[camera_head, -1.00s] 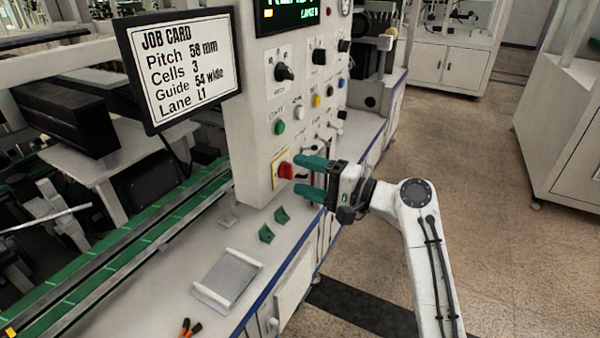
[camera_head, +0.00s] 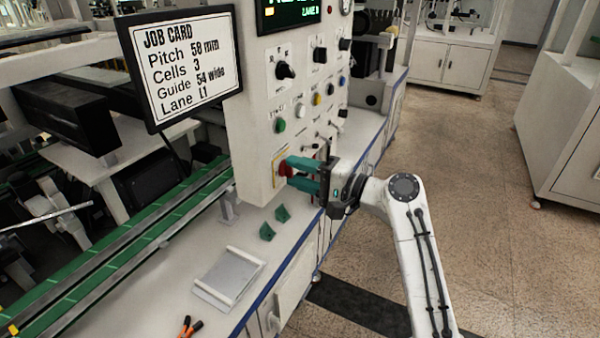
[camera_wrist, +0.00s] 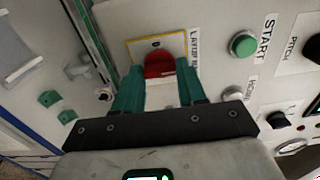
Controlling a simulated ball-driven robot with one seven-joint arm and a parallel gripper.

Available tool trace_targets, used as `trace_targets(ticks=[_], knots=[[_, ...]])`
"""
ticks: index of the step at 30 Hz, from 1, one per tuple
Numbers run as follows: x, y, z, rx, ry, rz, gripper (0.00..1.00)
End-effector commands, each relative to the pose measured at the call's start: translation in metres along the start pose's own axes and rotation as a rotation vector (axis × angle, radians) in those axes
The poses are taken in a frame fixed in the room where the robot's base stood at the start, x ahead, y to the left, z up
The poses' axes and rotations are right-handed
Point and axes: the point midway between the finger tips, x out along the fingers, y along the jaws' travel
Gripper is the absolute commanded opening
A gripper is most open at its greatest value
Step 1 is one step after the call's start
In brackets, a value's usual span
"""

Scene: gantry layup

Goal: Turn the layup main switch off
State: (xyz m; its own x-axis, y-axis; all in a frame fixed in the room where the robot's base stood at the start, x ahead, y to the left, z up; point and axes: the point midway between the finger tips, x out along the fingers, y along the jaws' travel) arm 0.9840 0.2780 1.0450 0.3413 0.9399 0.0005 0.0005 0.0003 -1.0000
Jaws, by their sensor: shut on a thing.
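The layup main switch is a red rotary knob on a yellow-edged plate, low on the white control panel (camera_head: 253,150). In the wrist view the red knob (camera_wrist: 159,65) lies between the two green fingertips, its plate (camera_wrist: 135,47) showing behind. In the head view my gripper (camera_head: 290,174) reaches the red knob (camera_head: 283,168) from the right and is shut on it. The fingers hide part of the knob. A label beside the plate is partly covered by a finger.
A green START button (camera_wrist: 242,45) and several other knobs sit near the switch on the panel. The job card screen (camera_head: 185,66) is at the left. Below are green blocks (camera_head: 267,231), a grey tray (camera_head: 229,277) and orange-handled pliers (camera_head: 190,326) on the bench. Open floor lies to the right.

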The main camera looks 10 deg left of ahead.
Motion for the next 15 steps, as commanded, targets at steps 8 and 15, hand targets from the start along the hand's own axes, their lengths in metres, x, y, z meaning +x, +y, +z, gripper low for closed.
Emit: trace_targets(ticks=[8, 15], knots=[[-0.0002, 0.0018, 0.0001, -0.007, 0.0, 0.001, 0.1], [-0.0003, 0.0049, 0.0001, -0.089, -0.001, 0.001, 0.1]])
